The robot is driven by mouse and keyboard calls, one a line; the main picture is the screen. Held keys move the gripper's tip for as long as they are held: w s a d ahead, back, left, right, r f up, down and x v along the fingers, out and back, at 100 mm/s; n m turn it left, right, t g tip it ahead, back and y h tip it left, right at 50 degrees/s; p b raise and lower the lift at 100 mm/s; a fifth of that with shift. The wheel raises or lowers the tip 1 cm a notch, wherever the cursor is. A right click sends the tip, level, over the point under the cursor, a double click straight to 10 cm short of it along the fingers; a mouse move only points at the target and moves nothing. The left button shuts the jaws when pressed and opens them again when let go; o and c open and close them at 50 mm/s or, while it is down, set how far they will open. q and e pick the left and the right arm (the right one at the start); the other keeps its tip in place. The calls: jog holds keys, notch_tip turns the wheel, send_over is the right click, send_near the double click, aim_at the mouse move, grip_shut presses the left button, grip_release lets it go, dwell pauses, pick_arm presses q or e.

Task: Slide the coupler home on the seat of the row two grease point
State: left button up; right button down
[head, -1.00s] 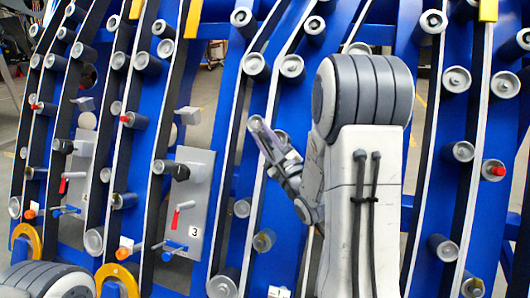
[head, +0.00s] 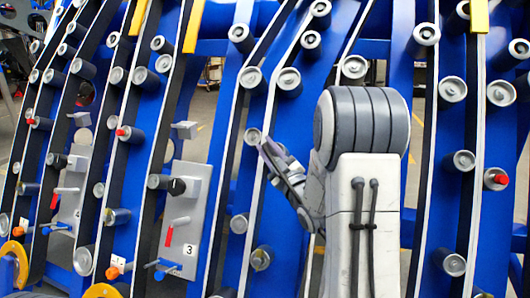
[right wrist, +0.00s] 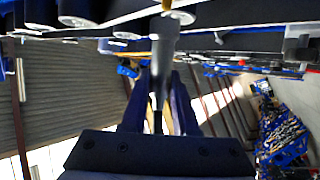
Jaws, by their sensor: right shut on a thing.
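My right gripper (head: 272,158) is raised in front of the blue frame, its tip close to a grey roller end (head: 253,136) in the head view. In the right wrist view its dark fingers (right wrist: 160,105) are shut on a grey, rod-like piece that looks like the coupler (right wrist: 163,55). The coupler points up the picture, and its far end overlaps a pale round end face (right wrist: 180,17); I cannot tell whether they touch. The coupler is not clearly visible in the head view. I cannot single out the row two grease point or its seat. My left gripper is not in view.
Slanted blue beams carry dark strips and many projecting grey rollers, some with red caps (head: 496,179). Grey panels with red and blue handles stand at left, one marked 3 (head: 188,250). Yellow hoops (head: 14,262) show at lower left.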

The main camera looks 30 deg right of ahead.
jog(key=shift+w+d, duration=0.1)
dwell(0.6)
jog(key=shift+b, duration=0.3)
dwell(0.3)
jog(key=shift+b, duration=0.35)
jog(key=shift+w+d+f, duration=0.1)
jog(key=shift+f, duration=0.05)
jog(key=shift+w+d+f+b, duration=0.45)
jog(key=shift+w+d+b, duration=0.05)
jog(key=shift+d+b, duration=0.1)
jog(key=shift+s+a+r, duration=1.1)
jog(key=shift+s+a, duration=0.1)
jog(key=shift+a, duration=0.15)
